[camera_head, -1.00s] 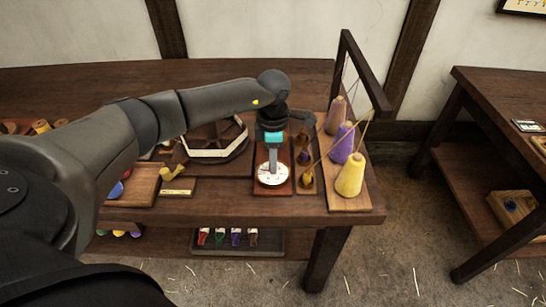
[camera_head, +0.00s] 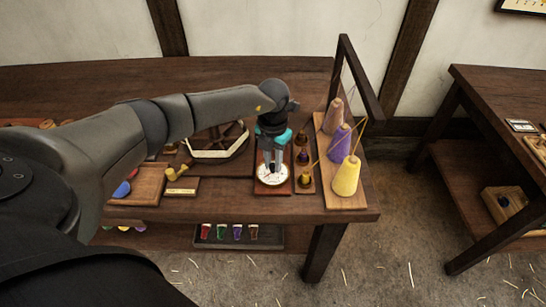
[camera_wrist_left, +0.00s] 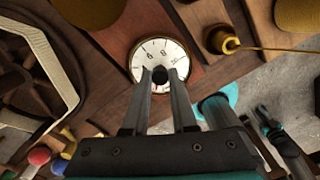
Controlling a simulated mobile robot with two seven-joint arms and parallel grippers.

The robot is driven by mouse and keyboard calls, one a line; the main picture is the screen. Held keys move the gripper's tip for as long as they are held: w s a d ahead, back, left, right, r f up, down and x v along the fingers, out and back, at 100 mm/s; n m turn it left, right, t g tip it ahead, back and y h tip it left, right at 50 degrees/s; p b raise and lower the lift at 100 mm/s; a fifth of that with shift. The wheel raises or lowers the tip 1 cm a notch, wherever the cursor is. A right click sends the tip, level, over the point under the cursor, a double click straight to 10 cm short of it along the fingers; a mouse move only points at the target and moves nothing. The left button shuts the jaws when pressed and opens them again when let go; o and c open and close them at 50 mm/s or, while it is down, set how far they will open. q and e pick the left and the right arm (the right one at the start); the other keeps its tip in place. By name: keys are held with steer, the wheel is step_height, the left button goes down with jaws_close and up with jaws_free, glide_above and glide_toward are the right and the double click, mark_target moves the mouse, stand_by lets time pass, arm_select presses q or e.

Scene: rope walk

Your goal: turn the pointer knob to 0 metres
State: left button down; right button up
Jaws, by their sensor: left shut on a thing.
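The white round dial (camera_head: 273,180) sits on a reddish-brown board near the table's front edge. In the left wrist view the dial (camera_wrist_left: 141,60) shows black tick marks and a few numerals along its far side. The small dark knob (camera_wrist_left: 160,75) is at its middle. My left gripper (camera_head: 273,170) points down over the dial. Its fingertips (camera_wrist_left: 160,80) are shut on the knob, one on each side. The fingers hide the near part of the dial, and I cannot read where the pointer stands. My right gripper is not in view.
Right of the dial are a narrow board with small dark pegs (camera_head: 303,157) and a board with yellow (camera_head: 346,178), purple (camera_head: 340,143) and pinkish cones. A frame (camera_head: 360,80) rises behind them. A wheel-like ring (camera_head: 218,152) and a yellow hook-shaped piece (camera_head: 175,174) lie left.

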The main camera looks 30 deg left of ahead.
mark_target(273, 165)
arm_select(q)
steer(key=shift+n+p, duration=0.7)
steer(key=shift+n, duration=0.9)
steer(key=c, duration=0.7)
jaws_free()
steer(key=shift+r, duration=0.1)
step_height(273, 165, up, 15)
steer(key=shift+r+p, duration=0.1)
steer(key=shift+p, duration=0.7)
